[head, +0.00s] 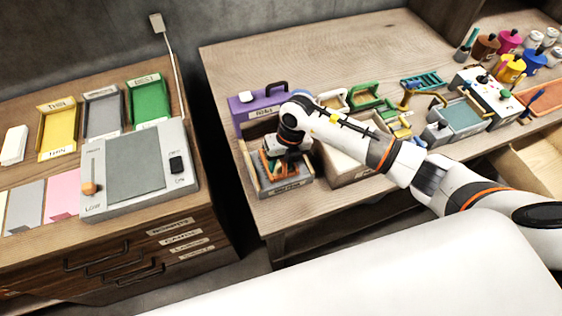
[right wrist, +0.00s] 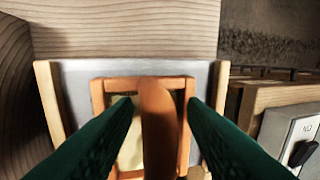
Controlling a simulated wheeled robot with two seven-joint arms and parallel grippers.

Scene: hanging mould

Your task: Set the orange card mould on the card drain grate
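The orange card mould (right wrist: 142,83) is a rectangular orange frame with a thick upright handle (right wrist: 160,125) and a pale yellow inside. It appears to lie flat on a grey, wood-sided tray (right wrist: 220,90), which I take as the card drain grate. In the head view this tray (head: 299,187) stands at the table's left front corner, with a label too small to read. My right gripper (right wrist: 160,103) is at the mould, its green fingers on both sides of the handle with narrow gaps visible. In the head view the arm partly hides the mould (head: 287,168). My left gripper is not in view.
A purple holder (head: 247,108) stands behind the tray. A wooden box (head: 340,172) is close on its right, and several coloured moulds (head: 370,95) lie beyond. A gap separates this table from the left cabinet with a grey press-like device (head: 135,170).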

